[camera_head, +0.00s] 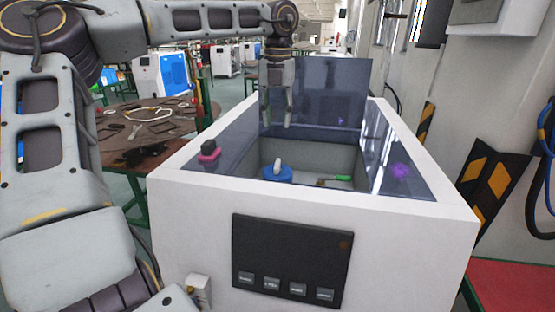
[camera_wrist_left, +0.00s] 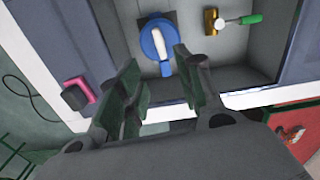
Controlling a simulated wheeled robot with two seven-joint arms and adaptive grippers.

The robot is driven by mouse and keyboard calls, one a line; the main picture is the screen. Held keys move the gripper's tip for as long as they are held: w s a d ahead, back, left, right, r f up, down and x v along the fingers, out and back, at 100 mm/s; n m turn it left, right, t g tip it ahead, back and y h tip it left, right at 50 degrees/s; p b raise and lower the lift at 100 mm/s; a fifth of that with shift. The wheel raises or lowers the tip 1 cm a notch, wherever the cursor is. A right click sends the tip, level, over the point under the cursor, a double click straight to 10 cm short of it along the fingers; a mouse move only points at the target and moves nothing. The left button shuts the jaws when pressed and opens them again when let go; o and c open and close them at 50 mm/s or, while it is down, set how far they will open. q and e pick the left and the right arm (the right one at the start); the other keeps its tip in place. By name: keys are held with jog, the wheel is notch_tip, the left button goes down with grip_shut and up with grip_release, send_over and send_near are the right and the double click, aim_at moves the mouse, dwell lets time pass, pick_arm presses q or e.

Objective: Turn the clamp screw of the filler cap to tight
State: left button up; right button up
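The blue round filler cap (camera_head: 277,174) sits inside the open well of the white generator box, with a white bar-like clamp screw (camera_head: 277,165) standing on top. In the left wrist view the cap (camera_wrist_left: 146,46) and the white bar (camera_wrist_left: 160,44) lie ahead of the fingers, the bar running along the view. My left gripper (camera_head: 277,122) hangs pointing down above the well, higher than the cap and apart from it. In the left wrist view the left gripper (camera_wrist_left: 157,70) has its two fingers spread with nothing between them. My right gripper is not in view.
A raised dark lid (camera_head: 345,95) stands behind. A pink-and-black knob (camera_head: 209,151) sits on the left rim. A brown round table (camera_head: 150,115) stands left.

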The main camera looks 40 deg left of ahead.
aim_at(277, 163)
pick_arm(q)
jog(key=shift+f, duration=6.95)
jog(key=shift+c, duration=0.2)
grip_shut()
